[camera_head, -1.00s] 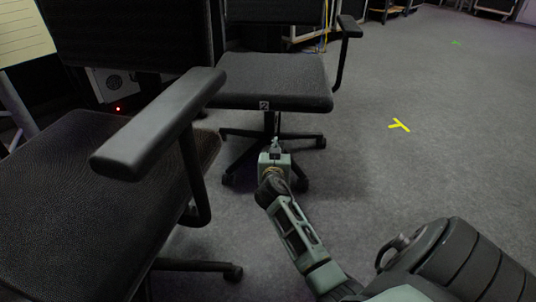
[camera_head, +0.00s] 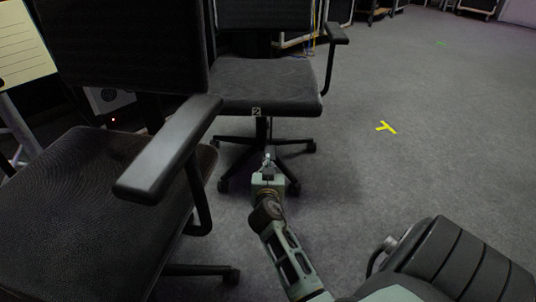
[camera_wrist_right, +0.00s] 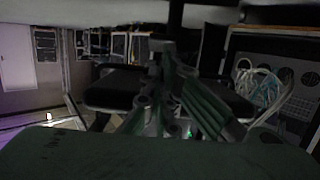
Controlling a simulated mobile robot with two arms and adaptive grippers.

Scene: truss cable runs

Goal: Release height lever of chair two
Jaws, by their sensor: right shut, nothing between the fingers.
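Chair two (camera_head: 265,85) is the dark office chair in the middle of the head view, with a small "2" label (camera_head: 256,112) on its front seat edge. My right gripper (camera_head: 267,158) is in front of its column, below the seat and above the legs of its base. In the wrist view the gripper fingers (camera_wrist_right: 163,75) are together and empty, close to a dark vertical post (camera_wrist_right: 175,18) under a pale surface at the top. I cannot make out the height lever or tell whether the fingers touch anything. My left gripper is out of view.
Another dark chair (camera_head: 75,190) stands close on the left, its armrest (camera_head: 168,150) reaching towards the middle. The grey carpet (camera_head: 400,180) on the right is clear, with a yellow tape mark (camera_head: 386,127). Racks stand at the back.

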